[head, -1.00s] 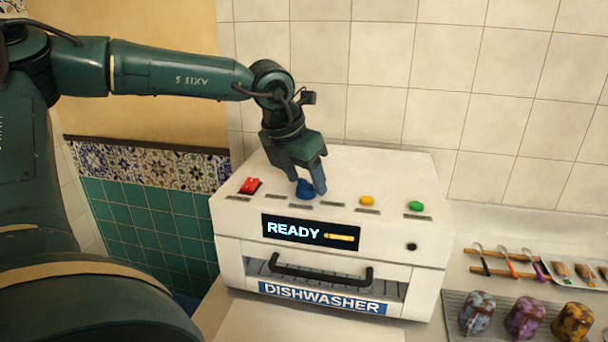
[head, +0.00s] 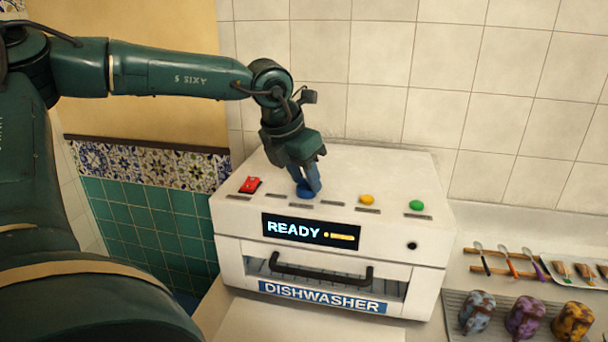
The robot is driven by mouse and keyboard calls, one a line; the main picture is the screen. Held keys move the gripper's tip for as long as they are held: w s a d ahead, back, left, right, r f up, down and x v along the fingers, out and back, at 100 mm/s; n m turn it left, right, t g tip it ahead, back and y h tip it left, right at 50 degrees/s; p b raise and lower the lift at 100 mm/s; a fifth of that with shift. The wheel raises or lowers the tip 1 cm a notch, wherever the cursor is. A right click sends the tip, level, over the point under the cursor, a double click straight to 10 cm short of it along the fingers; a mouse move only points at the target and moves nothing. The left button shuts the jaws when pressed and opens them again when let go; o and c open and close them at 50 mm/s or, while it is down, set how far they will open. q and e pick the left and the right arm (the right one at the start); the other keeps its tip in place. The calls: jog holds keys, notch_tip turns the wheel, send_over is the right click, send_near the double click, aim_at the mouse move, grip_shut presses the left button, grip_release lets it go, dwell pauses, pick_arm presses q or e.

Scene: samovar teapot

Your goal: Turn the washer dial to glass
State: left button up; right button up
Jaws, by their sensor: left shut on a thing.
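The white dishwasher (head: 400,235) stands on the counter against the tiled wall. The blue dial (head: 304,193) is on its top, near the front edge, partly hidden by my fingers. My left gripper (head: 307,187) comes down from above and is shut on the blue dial. The front display (head: 310,231) reads READY beside a yellow icon. The small labels around the dial are too small to read. My right gripper is not in view.
A red switch (head: 250,185), a yellow button (head: 367,200) and a green button (head: 416,205) sit on the dishwasher's top. A dark handle (head: 320,274) crosses its front. Mottled cups (head: 525,316) and spoons (head: 512,263) lie on the right counter.

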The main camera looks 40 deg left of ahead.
pick_arm(q)
jog(key=m+h, duration=0.1)
jog(key=m, duration=0.2)
jog(key=m+h, duration=0.1)
jog(key=m, duration=0.2)
jog(key=shift+w+a+g+p, duration=0.1)
jog(key=shift+a+g+p, duration=0.1)
jog(key=shift+g+p, duration=0.2)
jog(key=shift+w+m+g+h, duration=0.1)
jog(key=shift+m+g+h, duration=0.3)
jog(key=shift+m, duration=0.9)
jog(key=shift+m+g+h, duration=0.3)
jog(key=shift+m+h, duration=0.1)
jog(key=shift+m, duration=0.9)
jog(key=o, duration=1)
jog(key=v, duration=1.3)
